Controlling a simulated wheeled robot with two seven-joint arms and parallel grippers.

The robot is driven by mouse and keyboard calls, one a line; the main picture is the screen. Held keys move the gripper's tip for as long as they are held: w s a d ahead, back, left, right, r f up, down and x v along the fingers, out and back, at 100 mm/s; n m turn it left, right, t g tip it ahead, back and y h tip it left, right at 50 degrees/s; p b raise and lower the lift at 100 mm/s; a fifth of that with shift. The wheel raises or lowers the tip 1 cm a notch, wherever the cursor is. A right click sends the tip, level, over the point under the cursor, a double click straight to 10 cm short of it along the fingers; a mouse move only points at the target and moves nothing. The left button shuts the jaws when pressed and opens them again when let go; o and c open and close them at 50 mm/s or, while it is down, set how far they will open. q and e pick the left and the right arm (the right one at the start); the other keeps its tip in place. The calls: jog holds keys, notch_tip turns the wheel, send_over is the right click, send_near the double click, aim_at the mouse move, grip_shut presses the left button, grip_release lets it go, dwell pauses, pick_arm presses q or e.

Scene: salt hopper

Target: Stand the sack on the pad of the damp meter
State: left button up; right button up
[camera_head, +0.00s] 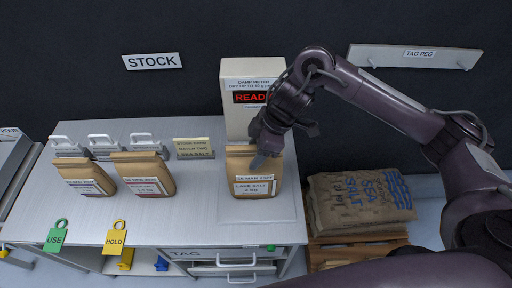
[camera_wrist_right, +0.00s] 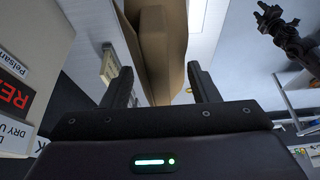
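A brown paper sack (camera_head: 250,187) with a white label stands upright in front of the damp meter (camera_head: 252,82), on or just above the pale square pad (camera_head: 285,211). My right gripper (camera_head: 262,158) is at the sack's top edge. In the right wrist view its two fingers (camera_wrist_right: 163,88) are apart on either side of the sack (camera_wrist_right: 158,45), with gaps showing beside it. My left gripper is not in the head view. A dark jointed part at the upper right of the wrist view may be my left arm, too unclear to read.
Two similar sacks (camera_head: 88,178) (camera_head: 143,174) stand at the left of the table by white-handled clips. A SEA SALT card (camera_head: 194,148) stands between them and the meter. Green USE and yellow HOLD tags hang at the front edge. A large salt sack (camera_head: 360,200) lies on a pallet at right.

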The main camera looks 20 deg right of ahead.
jog(key=shift+o, duration=1.3)
jog(key=shift+s, duration=0.1)
jog(key=shift+r, duration=0.15)
jog(key=shift+d+r, duration=0.15)
jog(key=shift+r, duration=0.15)
jog(key=p+v, duration=0.1)
jog(key=v, duration=1)
jog(key=shift+d+r, duration=0.1)
jog(key=shift+s, duration=0.1)
